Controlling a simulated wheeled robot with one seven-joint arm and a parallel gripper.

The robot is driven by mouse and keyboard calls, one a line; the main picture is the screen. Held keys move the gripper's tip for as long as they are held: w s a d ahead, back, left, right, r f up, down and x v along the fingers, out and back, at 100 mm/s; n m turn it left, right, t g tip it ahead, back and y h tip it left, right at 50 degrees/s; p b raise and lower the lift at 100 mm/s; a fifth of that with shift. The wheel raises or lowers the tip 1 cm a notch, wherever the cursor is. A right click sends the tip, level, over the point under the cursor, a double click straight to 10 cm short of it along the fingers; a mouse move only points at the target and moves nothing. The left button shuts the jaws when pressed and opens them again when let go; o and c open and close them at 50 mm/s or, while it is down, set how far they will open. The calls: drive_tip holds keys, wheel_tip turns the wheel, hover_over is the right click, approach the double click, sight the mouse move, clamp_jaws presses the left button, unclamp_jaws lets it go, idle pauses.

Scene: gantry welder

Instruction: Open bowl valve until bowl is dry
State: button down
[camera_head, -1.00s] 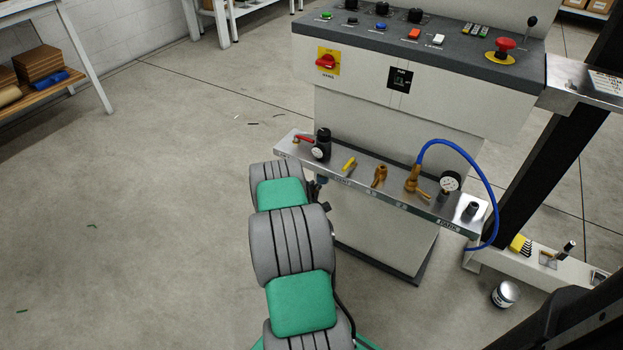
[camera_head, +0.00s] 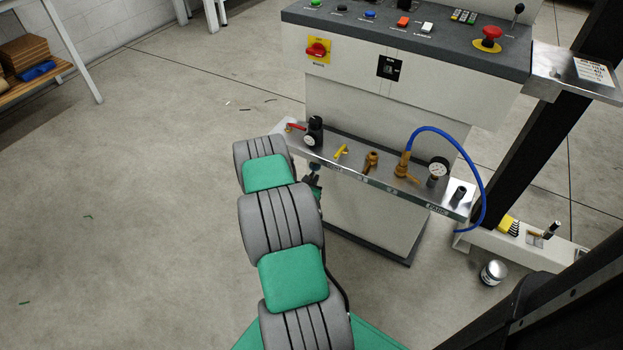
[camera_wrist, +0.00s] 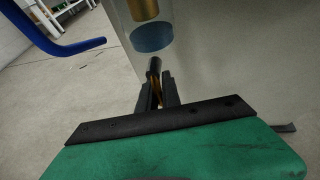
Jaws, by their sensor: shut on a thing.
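The bowl hangs under the left part of the metal shelf; in the head view only a small bluish part (camera_head: 315,166) shows, close to my gripper (camera_head: 314,187). In the wrist view, a brass cylinder and a blue round area (camera_wrist: 152,38) show at the bowl. A thin dark stem, the bowl valve (camera_wrist: 155,66), points down below the blue area. My gripper (camera_wrist: 157,88) is shut on this stem, its two black fingers on either side. A small brass-coloured part shows between the fingers. How far the valve is turned cannot be told.
The metal shelf (camera_head: 376,180) carries a black regulator with gauge (camera_head: 314,132), a red lever (camera_head: 297,127), a yellow lever (camera_head: 341,152), brass fittings and a blue hose (camera_head: 476,170). A control cabinet (camera_head: 365,110) stands behind. A blue bent bar (camera_wrist: 50,42) is at the wrist view's left.

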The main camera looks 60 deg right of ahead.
idle(0.4)
drive_tip(key=c, duration=1.6)
unclamp_jaws()
drive_tip(key=shift+o, duration=0.2)
drive_tip(key=p+v, duration=0.1)
drive_tip(key=v, duration=0.6)
drive_tip(key=shift+a+p, duration=0.3)
drive_tip(key=shift+p, duration=0.1)
drive_tip(key=shift+s+r, duration=0.15)
